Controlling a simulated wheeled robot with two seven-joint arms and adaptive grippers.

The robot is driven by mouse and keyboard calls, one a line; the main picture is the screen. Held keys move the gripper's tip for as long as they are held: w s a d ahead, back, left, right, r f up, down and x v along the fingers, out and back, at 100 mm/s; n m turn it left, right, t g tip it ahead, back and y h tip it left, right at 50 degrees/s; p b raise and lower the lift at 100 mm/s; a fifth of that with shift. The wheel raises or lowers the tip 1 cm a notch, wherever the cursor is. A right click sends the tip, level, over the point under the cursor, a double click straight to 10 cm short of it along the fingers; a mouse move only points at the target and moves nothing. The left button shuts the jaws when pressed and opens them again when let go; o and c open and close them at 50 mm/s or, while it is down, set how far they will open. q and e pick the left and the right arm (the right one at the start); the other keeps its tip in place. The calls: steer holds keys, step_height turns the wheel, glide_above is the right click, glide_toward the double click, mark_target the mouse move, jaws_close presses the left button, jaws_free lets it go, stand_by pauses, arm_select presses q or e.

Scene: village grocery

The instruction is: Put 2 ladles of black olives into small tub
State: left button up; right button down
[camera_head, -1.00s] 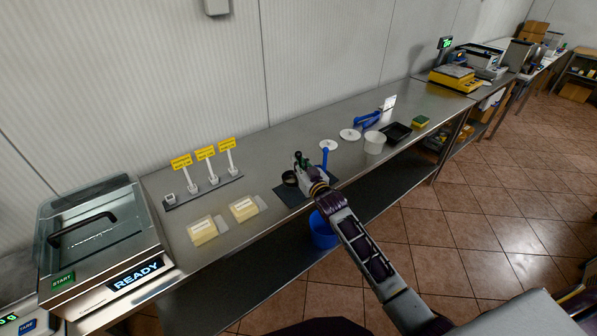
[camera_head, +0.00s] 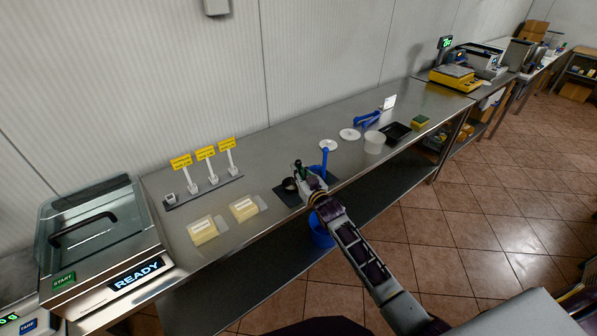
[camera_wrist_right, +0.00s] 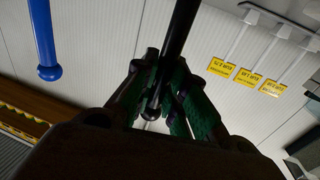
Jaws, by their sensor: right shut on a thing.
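My right gripper (camera_head: 303,174) is over the dark mat at the counter's front edge. In the wrist view the right gripper (camera_wrist_right: 163,100) is shut on a black rod-like handle (camera_wrist_right: 180,32), which looks like a ladle's; its far end is out of that view. A small dark round thing (camera_head: 289,184) is just left of the gripper; I cannot tell whether it is a ladle bowl or a container. No olives can be made out. A white tub (camera_head: 374,142) stands open farther right on the counter. My left gripper is not in view.
A blue upright handle (camera_head: 324,158) stands close right of the gripper, also in the wrist view (camera_wrist_right: 44,40). White lids (camera_head: 328,145), blue tools (camera_head: 368,118), a black tray (camera_head: 397,131) and a sponge (camera_head: 420,121) lie right. Wrapped blocks (camera_head: 203,229) lie left. A blue bucket (camera_head: 320,233) is below.

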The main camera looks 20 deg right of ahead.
steer(key=shift+f, duration=0.15)
steer(key=c, duration=1.5)
jaws_free()
steer(key=shift+o, duration=0.2)
steer(key=shift+r, duration=0.2)
steer(key=s+d+b, duration=0.1)
steer(key=s, duration=1.1)
steer(key=shift+d, duration=0.4)
